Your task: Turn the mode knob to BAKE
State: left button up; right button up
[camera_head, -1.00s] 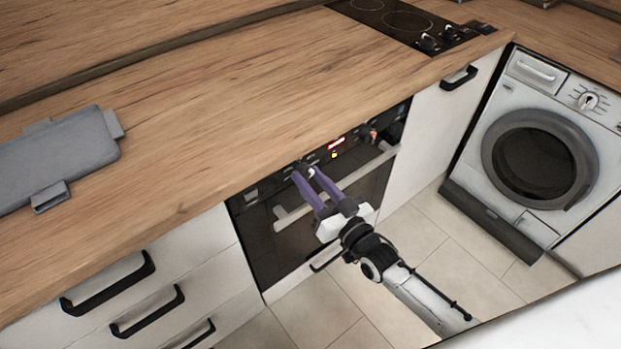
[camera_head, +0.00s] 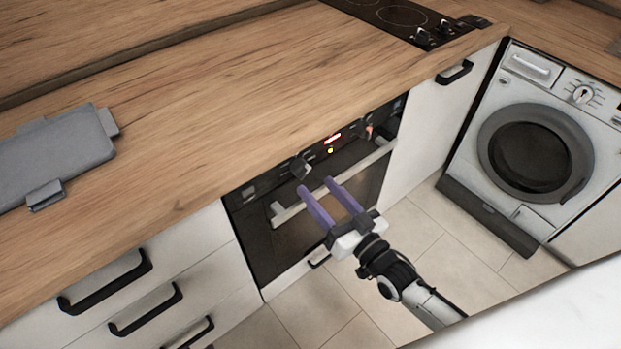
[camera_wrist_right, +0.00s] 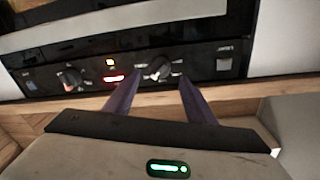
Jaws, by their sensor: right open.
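The oven's control panel has a dark knob (camera_head: 301,168) at its left part in the head view. In the right wrist view this knob (camera_wrist_right: 158,68) appears beyond and between the fingertips, with a pale mark on it. A second knob (camera_head: 368,132) sits farther right; it shows at the left in the wrist view (camera_wrist_right: 70,77). The printed labels are too small to read, so I cannot tell which knob is the mode knob. My right gripper (camera_head: 315,184) is open and empty, its purple fingers pointing at the left knob and standing apart from it. My left gripper is out of view.
A red display (camera_head: 332,139) and a yellow light lie between the knobs. The oven handle (camera_head: 340,183) runs below the panel, near the fingers. The wooden worktop (camera_head: 200,110) overhangs above. A washing machine (camera_head: 535,150) stands at the right.

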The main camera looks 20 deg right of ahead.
jog(key=shift+v, duration=2.35)
jog(key=shift+f, duration=0.1)
jog(key=s+a+f+n+g+h, duration=0.2)
jog(key=s+f+g, duration=0.7)
jog(key=s+f, duration=0.5)
jog(key=shift+s+h, duration=0.3)
jog(key=shift+s, duration=0.85)
jog(key=shift+f, duration=0.1)
